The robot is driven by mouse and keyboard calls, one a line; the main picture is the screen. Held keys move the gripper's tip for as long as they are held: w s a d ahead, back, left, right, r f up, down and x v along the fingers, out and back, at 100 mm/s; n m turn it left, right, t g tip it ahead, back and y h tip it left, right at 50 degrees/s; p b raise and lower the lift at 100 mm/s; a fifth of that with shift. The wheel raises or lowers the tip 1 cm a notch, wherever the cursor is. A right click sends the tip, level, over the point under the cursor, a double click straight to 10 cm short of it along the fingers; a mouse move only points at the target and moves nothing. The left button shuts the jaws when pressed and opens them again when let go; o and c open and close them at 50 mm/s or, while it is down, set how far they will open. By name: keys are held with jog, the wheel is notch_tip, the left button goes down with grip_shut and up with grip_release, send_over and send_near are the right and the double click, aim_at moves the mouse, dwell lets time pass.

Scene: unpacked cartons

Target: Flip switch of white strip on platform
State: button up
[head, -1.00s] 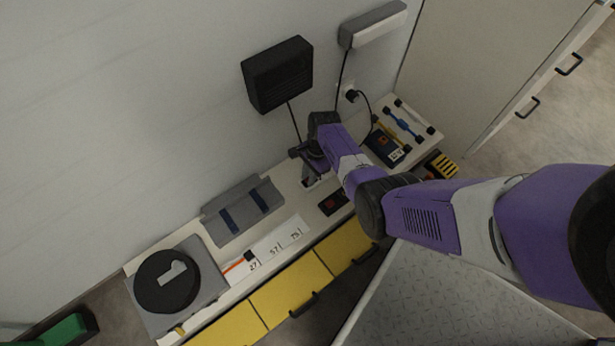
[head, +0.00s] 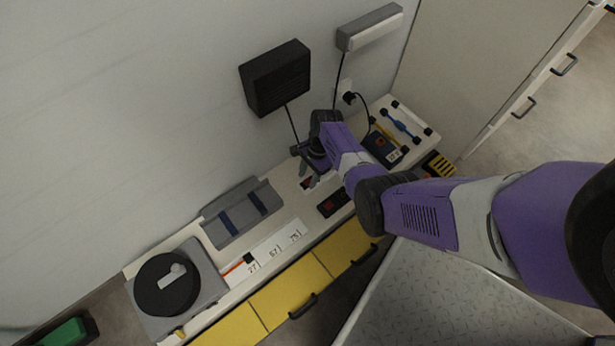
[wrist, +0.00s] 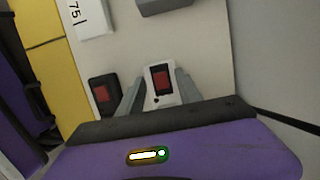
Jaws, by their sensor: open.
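The white strip (wrist: 151,97) with a red rocker switch (wrist: 162,79) lies on the platform in the wrist view. My gripper (wrist: 160,80) is open, with one grey finger on each side of this strip. I cannot tell whether the fingers touch it. In the head view, my gripper (head: 307,168) is over the platform, and the white strip (head: 307,184) shows only partly beneath it. A black strip (wrist: 103,82) with a red switch lies to the left in the wrist view, outside the fingers. It also shows in the head view (head: 333,203).
The platform (head: 293,214) stands against the wall, above yellow drawers (head: 290,291). A grey holder (head: 240,211), white numbered blocks (head: 276,246) and a black turntable (head: 153,285) are to the left. A dark meter (head: 381,147) is to the right. A black wall box (head: 276,77) hangs above.

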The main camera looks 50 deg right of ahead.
jog(key=p+v, duration=0.3)
jog(key=v, duration=0.3)
jog(key=shift+r, duration=0.3)
jog(key=shift+s+f, duration=0.1)
